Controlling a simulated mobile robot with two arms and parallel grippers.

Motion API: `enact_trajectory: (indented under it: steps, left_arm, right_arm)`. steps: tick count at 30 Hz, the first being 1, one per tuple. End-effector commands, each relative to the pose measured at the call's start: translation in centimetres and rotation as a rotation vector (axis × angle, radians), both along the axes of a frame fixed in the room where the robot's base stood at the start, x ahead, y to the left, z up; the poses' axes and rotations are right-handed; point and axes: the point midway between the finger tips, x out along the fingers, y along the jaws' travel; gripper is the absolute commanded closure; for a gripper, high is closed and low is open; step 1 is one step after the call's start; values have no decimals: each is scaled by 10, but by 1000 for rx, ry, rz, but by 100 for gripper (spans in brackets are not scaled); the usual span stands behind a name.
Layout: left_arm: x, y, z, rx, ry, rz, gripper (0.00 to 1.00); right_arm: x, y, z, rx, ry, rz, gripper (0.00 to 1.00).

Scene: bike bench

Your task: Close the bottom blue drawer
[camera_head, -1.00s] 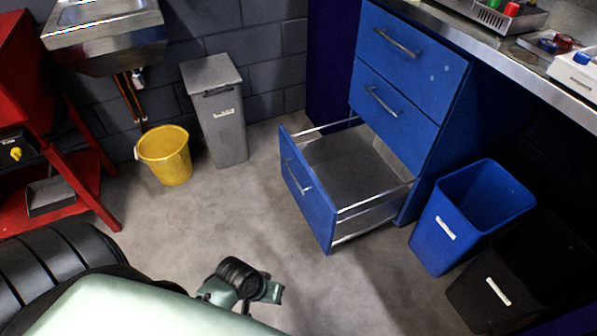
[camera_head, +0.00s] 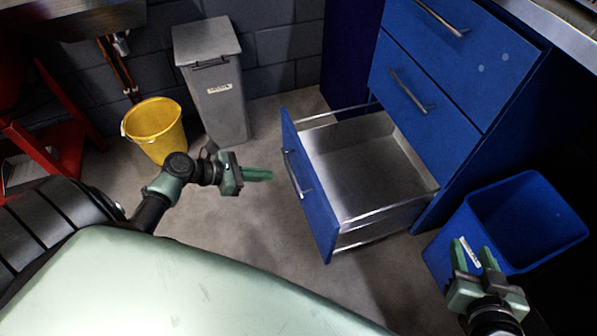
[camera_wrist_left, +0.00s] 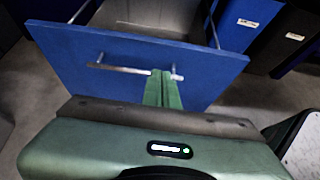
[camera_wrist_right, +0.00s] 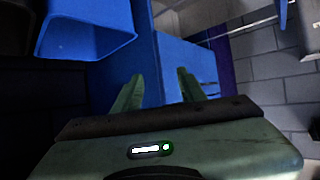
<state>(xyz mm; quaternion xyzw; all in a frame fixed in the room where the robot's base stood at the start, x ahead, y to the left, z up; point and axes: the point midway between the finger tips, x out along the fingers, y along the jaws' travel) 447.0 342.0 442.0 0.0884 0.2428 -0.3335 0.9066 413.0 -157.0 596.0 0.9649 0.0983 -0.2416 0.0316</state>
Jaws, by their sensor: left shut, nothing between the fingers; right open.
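The bottom blue drawer (camera_head: 312,190) is pulled far out of the blue cabinet (camera_head: 425,125), and its grey metal inside looks empty. Its front, with a metal bar handle, faces left in the head view. My left gripper (camera_head: 270,174) is shut and empty. It points at the drawer front, a short gap away from it in the head view. In the left wrist view its fingers (camera_wrist_left: 162,90) overlap the drawer handle (camera_wrist_left: 125,68); contact cannot be told. My right gripper (camera_head: 472,256) is open and empty, in front of the blue bin at the lower right.
A blue bin (camera_head: 535,215) stands right of the drawer, beside the cabinet. A grey lidded bin (camera_head: 217,100) and a yellow bucket (camera_head: 157,128) stand by the wall at the left. The two upper drawers are shut. Floor left of the drawer is clear.

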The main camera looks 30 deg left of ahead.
Motion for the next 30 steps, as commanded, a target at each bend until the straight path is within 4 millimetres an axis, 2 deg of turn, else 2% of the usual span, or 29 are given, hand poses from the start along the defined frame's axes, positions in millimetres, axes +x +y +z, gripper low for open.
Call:
enact_trajectory:
  steps: [6,13,17,21,24,30]
  left_arm:
    - [19,-16,-16,-1,-3,-1,100]
    - [37,-32,-31,0,-2,-2,100]
    - [47,-41,-38,0,-2,-2,100]
    - [61,-53,-37,1,-3,-4,100]
    - [68,-59,-37,2,-3,-3,100]
    - [76,-65,-36,3,-1,-2,100]
  right_arm:
    - [23,12,38,55,-229,16,59]
    - [34,22,86,117,-478,32,59]
    - [33,26,114,155,-621,39,59]
    - [29,28,141,191,-758,46,59]
    - [24,29,156,212,-836,50,59]
    - [17,29,172,235,-919,54,59]
